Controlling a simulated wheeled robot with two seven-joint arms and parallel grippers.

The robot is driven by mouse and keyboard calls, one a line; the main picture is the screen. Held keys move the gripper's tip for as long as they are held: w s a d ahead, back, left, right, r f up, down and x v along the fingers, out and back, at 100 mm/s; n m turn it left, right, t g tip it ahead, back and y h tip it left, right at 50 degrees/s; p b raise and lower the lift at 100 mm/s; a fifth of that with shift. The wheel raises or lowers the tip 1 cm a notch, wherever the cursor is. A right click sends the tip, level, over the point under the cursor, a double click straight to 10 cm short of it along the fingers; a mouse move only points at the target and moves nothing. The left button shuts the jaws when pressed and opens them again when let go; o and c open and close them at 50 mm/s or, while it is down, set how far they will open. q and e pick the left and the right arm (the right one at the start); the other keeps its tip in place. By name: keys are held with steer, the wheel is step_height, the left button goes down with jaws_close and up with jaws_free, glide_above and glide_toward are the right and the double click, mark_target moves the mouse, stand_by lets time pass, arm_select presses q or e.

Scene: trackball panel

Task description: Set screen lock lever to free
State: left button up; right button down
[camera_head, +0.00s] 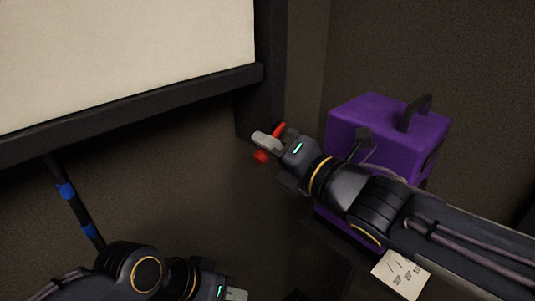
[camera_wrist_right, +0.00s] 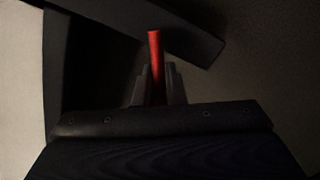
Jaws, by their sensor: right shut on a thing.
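The screen lock lever, a red bar (camera_head: 279,130), shows beside the lower right corner of the screen frame in the head view. A red round part (camera_head: 261,157) shows just below my right gripper's fingers. My right gripper (camera_head: 266,141) is at the red lever, with its fingers shut on it. In the right wrist view the red lever (camera_wrist_right: 155,60) stands up from between the two fingers (camera_wrist_right: 158,86); its lower part is hidden by them. My left gripper (camera_head: 236,294) is at the bottom edge of the head view, partly cut off, away from the lever; its jaw opening is not clear.
A large pale screen (camera_head: 120,60) in a dark frame (camera_head: 150,107) fills the upper left. A purple box (camera_head: 385,125) with a black handle stands behind my right arm. A white card with marks (camera_head: 401,274) is at the lower right. A dark pole with blue bands (camera_head: 78,210) stands at left.

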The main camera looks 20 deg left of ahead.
steer(key=c, duration=1.5)
jaws_free()
steer(key=shift+c, duration=0.2)
steer(key=shift+d, duration=0.1)
steer(key=p+v, duration=0.1)
steer(key=v, duration=0.6)
steer(key=shift+s+d+p, duration=0.2)
steer(key=shift+d+p, duration=0.15)
steer(key=shift+p, duration=0.05)
